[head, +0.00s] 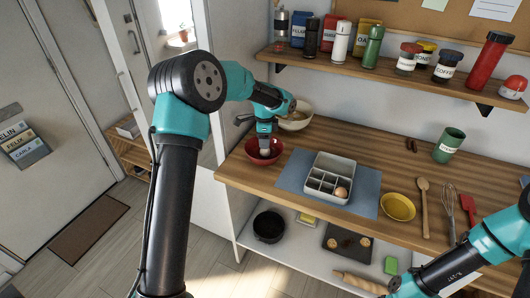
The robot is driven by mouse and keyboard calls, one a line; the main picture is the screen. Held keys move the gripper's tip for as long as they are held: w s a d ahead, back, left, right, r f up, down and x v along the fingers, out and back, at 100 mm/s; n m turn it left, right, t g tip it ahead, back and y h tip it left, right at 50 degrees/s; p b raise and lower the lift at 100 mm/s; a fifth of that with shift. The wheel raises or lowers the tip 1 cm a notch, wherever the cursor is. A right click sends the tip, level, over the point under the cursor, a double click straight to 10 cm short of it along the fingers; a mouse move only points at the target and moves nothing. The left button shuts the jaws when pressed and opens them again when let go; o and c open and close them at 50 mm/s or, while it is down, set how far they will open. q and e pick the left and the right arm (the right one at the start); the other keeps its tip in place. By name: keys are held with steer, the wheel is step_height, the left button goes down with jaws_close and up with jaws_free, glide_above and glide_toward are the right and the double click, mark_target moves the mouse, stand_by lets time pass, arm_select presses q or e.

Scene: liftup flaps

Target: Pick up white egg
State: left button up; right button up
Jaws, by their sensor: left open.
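My left gripper (264,144) points down into the red bowl (278,149) at the left end of the wooden counter. It is open. A small pale patch shows at its fingertips inside the bowl, but it is too small to tell whether it is the white egg. The grey compartment tray (334,163) stands on a blue mat to the right of the bowl. A brown egg (341,192) sits in its front right compartment. My right arm crosses the lower right, but its gripper is out of view.
A cream bowl (297,117) stands behind the red bowl, close to my left wrist. A yellow bowl (398,207), wooden spoon (422,196), whisk (448,203) and green cup (448,145) are to the right. A shelf with jars and bottles hangs above the counter.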

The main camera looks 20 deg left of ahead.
mark_target(265, 151)
arm_select(q)
steer(key=shift+f, duration=0.1)
steer(key=shift+w+f, duration=0.15)
steer(key=shift+f, duration=2.4)
steer(key=shift+c, duration=0.2)
steer(key=c, duration=0.4)
